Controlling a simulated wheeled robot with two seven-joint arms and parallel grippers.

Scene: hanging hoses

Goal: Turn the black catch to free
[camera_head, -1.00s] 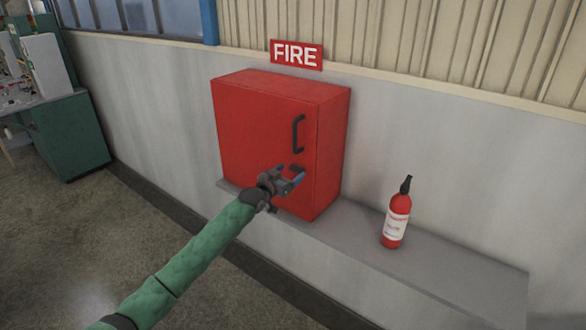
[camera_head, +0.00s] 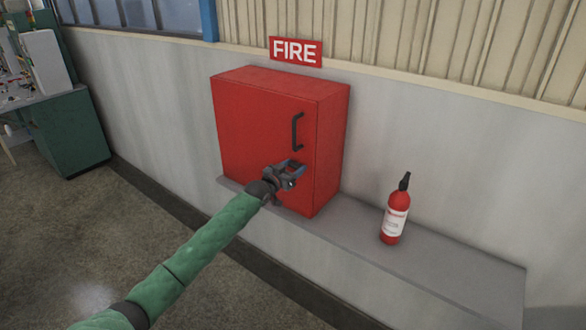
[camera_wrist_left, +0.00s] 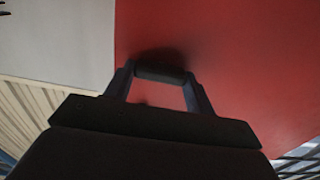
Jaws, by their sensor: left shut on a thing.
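The black catch (camera_wrist_left: 160,73) shows in the left wrist view as a short dark bar against the red cabinet door, held between the two fingertips of my left gripper (camera_wrist_left: 160,78). In the head view, my left gripper (camera_head: 298,167) is at the lower right of the door, below the black handle (camera_head: 297,131), and covers most of the catch. The red cabinet (camera_head: 255,125) stands on a grey ledge with its door shut. My right gripper is in neither view.
A red fire extinguisher (camera_head: 394,214) stands on the grey ledge (camera_head: 455,270) to the right of the cabinet. A FIRE sign (camera_head: 296,52) is on the wall above. A green bench (camera_head: 70,135) is at the far left. The floor in front is clear.

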